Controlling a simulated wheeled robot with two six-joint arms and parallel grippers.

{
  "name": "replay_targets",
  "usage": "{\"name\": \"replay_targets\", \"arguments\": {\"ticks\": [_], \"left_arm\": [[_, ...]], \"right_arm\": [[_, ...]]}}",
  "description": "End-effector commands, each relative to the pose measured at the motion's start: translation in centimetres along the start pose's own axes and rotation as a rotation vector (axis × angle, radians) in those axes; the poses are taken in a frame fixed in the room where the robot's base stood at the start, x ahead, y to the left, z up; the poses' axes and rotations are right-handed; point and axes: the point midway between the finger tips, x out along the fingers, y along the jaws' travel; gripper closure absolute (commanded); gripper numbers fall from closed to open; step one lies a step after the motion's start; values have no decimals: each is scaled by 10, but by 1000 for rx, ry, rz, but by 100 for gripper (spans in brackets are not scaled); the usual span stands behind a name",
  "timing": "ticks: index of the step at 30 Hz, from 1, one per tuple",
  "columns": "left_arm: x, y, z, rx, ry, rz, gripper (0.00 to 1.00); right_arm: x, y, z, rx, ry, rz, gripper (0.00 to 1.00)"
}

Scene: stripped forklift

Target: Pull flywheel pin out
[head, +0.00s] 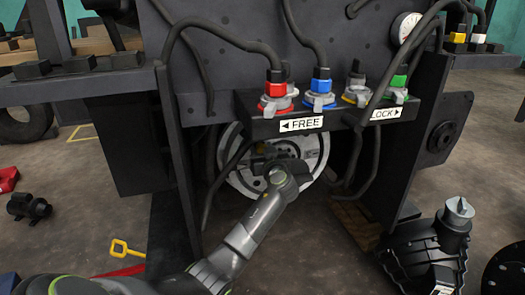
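The flywheel (318,150) is a pale round disc with dark slots, set upright in the dark frame below the connector bracket. My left arm reaches in from the lower left, and my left gripper (281,169) is in front of the flywheel's middle. The wrist covers part of the disc, and the fingertips cannot be made out against it. I cannot make out the flywheel pin; it may be hidden behind my gripper. Whether the gripper touches or holds anything cannot be told. My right gripper is not in view.
The connector bracket (262,128) with "FREE" and "LOCK" labels and colored hose connectors overhangs the flywheel. Dark hoses hang beside it. A black housing (425,255) stands at lower right. A yellow handle (128,249), a red part and a motor (28,207) lie at left.

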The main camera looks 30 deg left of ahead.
Motion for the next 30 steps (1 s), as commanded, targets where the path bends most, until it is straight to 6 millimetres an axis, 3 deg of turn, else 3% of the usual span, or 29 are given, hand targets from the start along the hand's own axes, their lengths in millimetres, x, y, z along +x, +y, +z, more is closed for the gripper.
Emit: {"name": "replay_targets", "arguments": {"ticks": [1, 9, 20, 27, 28, 30], "left_arm": [[0, 0, 0, 0, 0, 0, 67], [0, 0, 0, 0, 0, 1, 100], [-26, 0, 0, -1, -1, 1, 100], [-27, 0, 2, -1, -3, -1, 100], [-27, 0, 2, -1, -4, -1, 58], [-27, 0, 2, 0, -4, -1, 49]], "right_arm": [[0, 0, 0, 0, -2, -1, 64], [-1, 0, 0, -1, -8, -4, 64], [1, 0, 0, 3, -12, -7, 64], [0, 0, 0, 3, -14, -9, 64], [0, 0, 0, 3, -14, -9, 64], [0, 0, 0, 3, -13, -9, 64]]}}
